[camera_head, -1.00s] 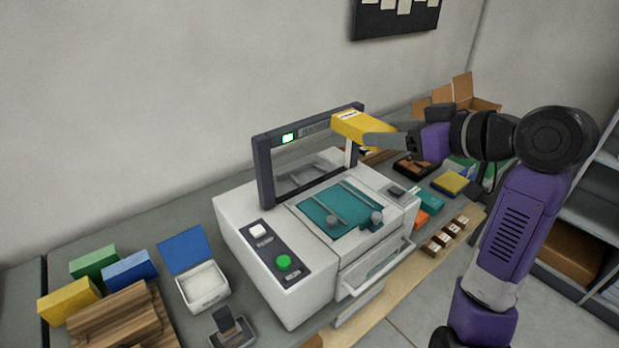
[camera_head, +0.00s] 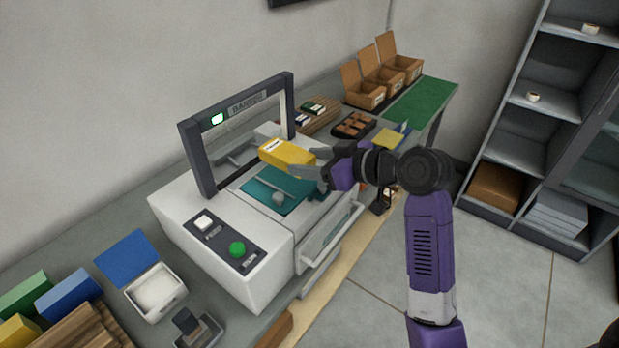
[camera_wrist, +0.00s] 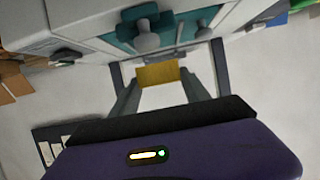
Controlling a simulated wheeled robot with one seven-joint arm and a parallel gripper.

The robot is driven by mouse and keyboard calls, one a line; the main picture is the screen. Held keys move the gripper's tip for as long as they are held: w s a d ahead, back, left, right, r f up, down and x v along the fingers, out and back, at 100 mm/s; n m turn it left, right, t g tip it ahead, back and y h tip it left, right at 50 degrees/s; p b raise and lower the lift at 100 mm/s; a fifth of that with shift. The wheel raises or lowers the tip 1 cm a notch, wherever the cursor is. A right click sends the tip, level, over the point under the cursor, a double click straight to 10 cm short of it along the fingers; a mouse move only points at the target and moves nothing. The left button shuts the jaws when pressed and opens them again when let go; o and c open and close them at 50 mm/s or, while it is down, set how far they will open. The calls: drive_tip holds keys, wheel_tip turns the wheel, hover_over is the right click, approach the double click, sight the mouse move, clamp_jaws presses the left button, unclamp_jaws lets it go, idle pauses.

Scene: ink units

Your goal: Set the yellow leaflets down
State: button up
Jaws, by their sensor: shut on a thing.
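The yellow leaflets (camera_head: 287,153) are a thick yellow stack with a white label on top. My gripper (camera_head: 300,165) is shut on their right end in the head view. It holds them above the teal bed of the white machine (camera_head: 172,217), in front of its dark upright frame. I cannot tell how large the gap below is. In the wrist view the leaflets (camera_wrist: 158,74) show as a yellow block between the two fingers of my gripper (camera_wrist: 160,88). My gripper and arm hide part of the teal bed.
A green mat (camera_head: 424,103) at the bench's far end is bare. Open cardboard boxes (camera_head: 364,92) stand beside it against the wall. A dark tray (camera_head: 354,125) and a yellow pad (camera_head: 388,138) lie nearer. A white box with a blue lid (camera_head: 155,292) sits at front left. Grey shelves (camera_head: 527,150) stand right.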

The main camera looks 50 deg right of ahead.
sight(310, 189)
drive_tip(key=shift+f, duration=2.35)
drive_tip(key=shift+f, duration=0.1)
drive_tip(key=shift+f, duration=0.15)
drive_tip(key=o, duration=1.5)
